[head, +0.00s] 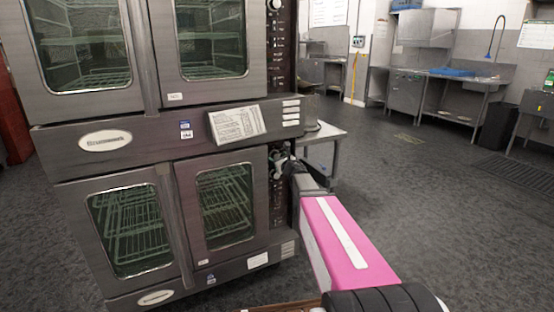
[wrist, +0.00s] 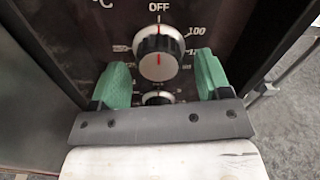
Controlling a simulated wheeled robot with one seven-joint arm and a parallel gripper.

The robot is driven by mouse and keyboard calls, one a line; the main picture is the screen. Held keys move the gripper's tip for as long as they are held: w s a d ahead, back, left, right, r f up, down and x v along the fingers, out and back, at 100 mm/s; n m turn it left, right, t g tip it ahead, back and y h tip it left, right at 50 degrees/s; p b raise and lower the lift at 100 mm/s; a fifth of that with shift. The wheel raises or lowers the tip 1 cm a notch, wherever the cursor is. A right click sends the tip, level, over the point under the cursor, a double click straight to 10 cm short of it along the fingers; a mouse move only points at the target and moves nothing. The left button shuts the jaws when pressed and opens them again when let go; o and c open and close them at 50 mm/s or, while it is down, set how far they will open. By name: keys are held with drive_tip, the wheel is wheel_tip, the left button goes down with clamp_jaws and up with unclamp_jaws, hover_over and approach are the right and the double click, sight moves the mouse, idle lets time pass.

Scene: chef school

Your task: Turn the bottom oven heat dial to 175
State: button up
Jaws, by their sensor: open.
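The bottom oven (head: 225,207) stands at the left in the head view, with a control strip along its right side. My gripper (head: 283,160) is at that strip, small and partly hidden by my pink arm. In the wrist view the heat dial (wrist: 158,55) is a silver and black knob. Its red mark points straight up at OFF, with 100 to its upper right. My gripper (wrist: 158,80) is open, its green fingers on either side of the dial's lower part. Contact cannot be told. A second knob (wrist: 158,98) below is mostly hidden by the gripper.
The top oven (head: 210,50) sits directly above, with its own control strip. A small metal table (head: 322,145) stands behind the oven's right side. Open grey floor (head: 420,190) lies to the right. Sinks and counters (head: 450,90) line the back wall.

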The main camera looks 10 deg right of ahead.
drive_tip(key=shift+w+a, duration=0.25)
drive_tip(key=shift+w, duration=0.4)
drive_tip(key=shift+c, duration=0.3)
drive_tip(key=c, duration=0.7)
drive_tip(key=shift+o, duration=0.2)
